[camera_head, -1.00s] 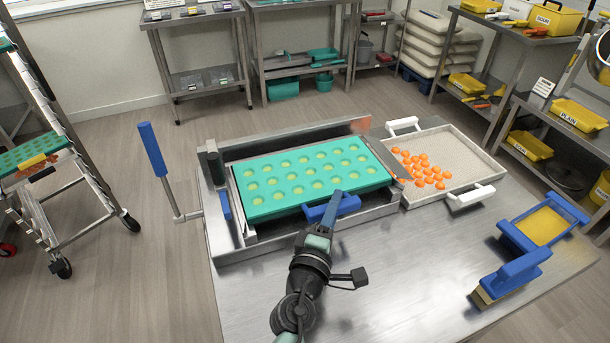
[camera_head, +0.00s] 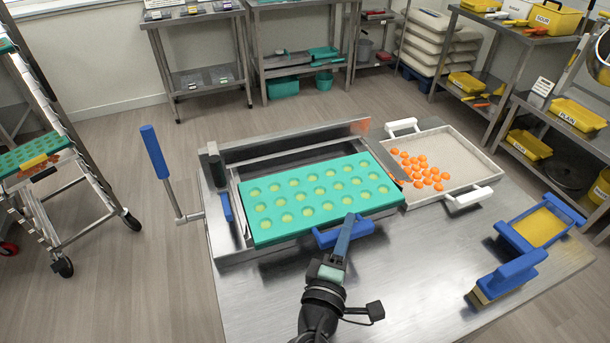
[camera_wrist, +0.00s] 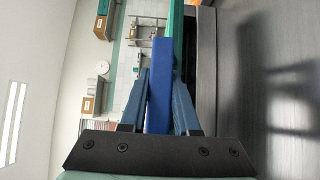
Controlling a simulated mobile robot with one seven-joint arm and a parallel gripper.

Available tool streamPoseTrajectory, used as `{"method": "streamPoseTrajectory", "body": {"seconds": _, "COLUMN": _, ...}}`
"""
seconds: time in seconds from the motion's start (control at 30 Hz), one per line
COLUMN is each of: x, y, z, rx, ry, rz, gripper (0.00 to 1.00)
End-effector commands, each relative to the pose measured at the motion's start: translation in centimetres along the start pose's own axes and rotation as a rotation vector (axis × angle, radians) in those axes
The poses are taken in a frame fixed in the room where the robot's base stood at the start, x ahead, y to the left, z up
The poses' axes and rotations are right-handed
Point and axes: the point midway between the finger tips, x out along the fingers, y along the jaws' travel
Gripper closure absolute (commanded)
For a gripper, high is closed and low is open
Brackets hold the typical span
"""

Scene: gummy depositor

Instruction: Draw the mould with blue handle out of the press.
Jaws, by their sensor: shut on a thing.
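The teal mould (camera_head: 290,196) with several round cavities lies level in the metal press (camera_head: 232,250), and its front part extends past the press's front edge. Its blue handle (camera_head: 328,239) is at the front side. My gripper (camera_head: 343,228) is shut on the blue handle. In the wrist view the blue handle (camera_wrist: 160,85) stands between the two fingers of my gripper (camera_wrist: 160,100), with a strip of the teal mould (camera_wrist: 177,25) beyond it. A gap shows behind the mould inside the press.
A blue lever (camera_head: 153,152) stands left of the press. A white-handled tray (camera_head: 450,160) with orange gummies sits to the right. A blue-and-yellow frame (camera_head: 541,226) is at the table's right. The steel table (camera_head: 410,270) is clear in front of the press.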

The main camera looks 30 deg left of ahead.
Motion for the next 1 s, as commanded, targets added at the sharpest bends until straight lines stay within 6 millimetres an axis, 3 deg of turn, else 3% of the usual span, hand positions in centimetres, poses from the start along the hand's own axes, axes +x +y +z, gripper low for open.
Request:
{"method": "streamPoseTrajectory", "body": {"seconds": 0.6, "x": -4.1, "y": 0.4, "z": 3.5, "rx": 0.003, "ry": -0.001, "rz": 0.004, "gripper": 1.00}}
{"method": "streamPoseTrajectory", "body": {"seconds": 1.0, "x": -4.5, "y": 0.4, "z": 3.8, "rx": 0.002, "ry": 0.000, "rz": 0.005, "gripper": 1.00}}
